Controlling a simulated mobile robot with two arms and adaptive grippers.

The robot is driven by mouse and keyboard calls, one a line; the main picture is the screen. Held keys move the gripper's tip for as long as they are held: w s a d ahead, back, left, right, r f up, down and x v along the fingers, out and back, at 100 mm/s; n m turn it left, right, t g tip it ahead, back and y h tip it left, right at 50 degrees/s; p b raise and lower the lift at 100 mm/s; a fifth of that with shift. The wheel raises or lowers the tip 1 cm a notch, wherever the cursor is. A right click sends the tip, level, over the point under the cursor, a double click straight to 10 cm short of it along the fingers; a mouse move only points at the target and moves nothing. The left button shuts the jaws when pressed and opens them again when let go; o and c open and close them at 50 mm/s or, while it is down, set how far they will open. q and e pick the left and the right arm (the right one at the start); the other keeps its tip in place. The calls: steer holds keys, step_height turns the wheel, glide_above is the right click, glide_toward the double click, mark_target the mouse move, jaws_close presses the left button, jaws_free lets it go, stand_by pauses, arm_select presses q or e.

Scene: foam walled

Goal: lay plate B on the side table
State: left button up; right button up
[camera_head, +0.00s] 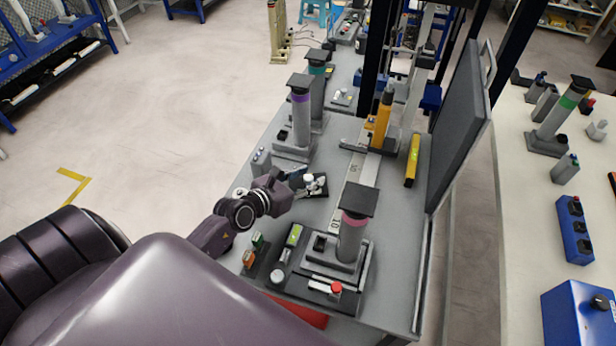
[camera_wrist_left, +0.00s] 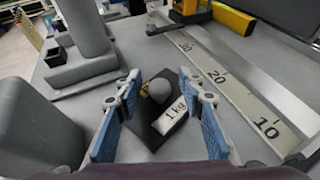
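A small dark plate (camera_head: 319,191) lies on the grey bench, carrying a grey-white round knob and a white tag. In the left wrist view the tag on the plate (camera_wrist_left: 150,129) reads 1 kg, and a yellow mark shows beside the knob; I cannot read a B on it. In the left wrist view the blue finger pads of the left gripper (camera_wrist_left: 161,100) are spread wide on either side of the knob and tag, not visibly gripping. My right gripper is out of view. Which surface is the side table is unclear.
Posts with dark square tops stand close by: purple-ringed (camera_head: 301,120) and pink-ringed (camera_head: 351,230). A numbered scale strip (camera_head: 357,185) runs beside the plate. A grey upright panel (camera_head: 463,130) edges the bench. A pale table (camera_head: 530,210) with several items stands right. Open floor lies left.

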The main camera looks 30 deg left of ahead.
arm_select(q)
steer(key=shift+r, duration=0.1)
steer(key=b+v, duration=0.1)
steer(key=v, duration=0.9)
steer(key=shift+s, duration=0.2)
steer(key=shift+v, duration=0.85)
steer(key=shift+r, duration=0.1)
steer(key=shift+w, duration=0.1)
